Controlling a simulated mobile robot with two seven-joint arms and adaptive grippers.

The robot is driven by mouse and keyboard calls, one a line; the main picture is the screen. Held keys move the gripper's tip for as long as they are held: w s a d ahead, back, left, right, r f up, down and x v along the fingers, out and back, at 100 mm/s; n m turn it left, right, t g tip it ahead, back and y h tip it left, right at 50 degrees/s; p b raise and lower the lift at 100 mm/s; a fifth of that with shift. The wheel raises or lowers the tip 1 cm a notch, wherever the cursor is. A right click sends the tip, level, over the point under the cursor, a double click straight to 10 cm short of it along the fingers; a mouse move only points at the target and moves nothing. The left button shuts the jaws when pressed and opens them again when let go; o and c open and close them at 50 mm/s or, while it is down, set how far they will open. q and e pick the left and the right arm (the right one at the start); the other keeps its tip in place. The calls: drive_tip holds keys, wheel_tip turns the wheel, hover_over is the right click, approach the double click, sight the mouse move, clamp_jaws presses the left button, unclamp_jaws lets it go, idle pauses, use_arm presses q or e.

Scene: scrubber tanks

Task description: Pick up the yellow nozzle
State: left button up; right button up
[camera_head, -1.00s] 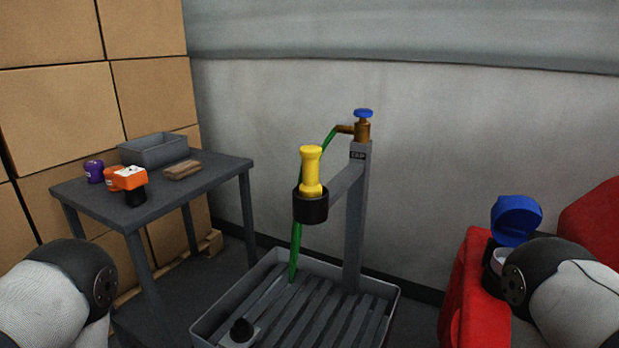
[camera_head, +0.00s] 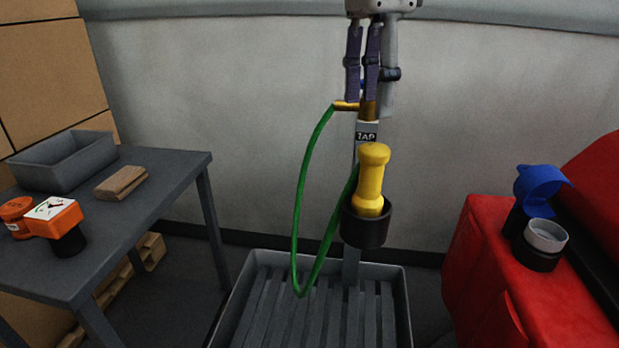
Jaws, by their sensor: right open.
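The yellow nozzle (camera_head: 372,172) stands upright in a black cup-shaped holder (camera_head: 366,226) in the middle of the head view. A green hose (camera_head: 299,215) loops down from the brass tap (camera_head: 347,105) and back up toward the holder. My right gripper (camera_head: 361,98) comes in from the top, fingers pointing down, above and behind the nozzle in the picture. It is open and empty, with its fingers in front of the tap, partly hiding it. I cannot tell whether it touches the tap. My left gripper is out of view.
A slatted grey tray (camera_head: 262,262) lies below the holder. A grey table (camera_head: 135,205) at left bears a grey bin (camera_head: 62,165), a wooden block (camera_head: 121,182) and an orange device (camera_head: 57,217). A red case (camera_head: 545,300) at right carries an open blue-lidded container (camera_head: 543,237).

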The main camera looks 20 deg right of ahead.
sight(371, 171)
drive_tip(key=shift+a+r, duration=0.3)
drive_tip(key=shift+r, duration=0.1)
drive_tip(key=s+f, duration=0.2)
drive_tip(key=f, duration=0.1)
drive_tip(key=shift+s+d, duration=0.1)
drive_tip(key=shift+s, duration=0.05)
wheel_tip(371, 171, down, 8)
drive_tip(key=shift+d+f+p, duration=0.15)
drive_tip(key=shift+f+p, duration=0.05)
drive_tip(key=shift+p, duration=0.1)
clamp_jaws()
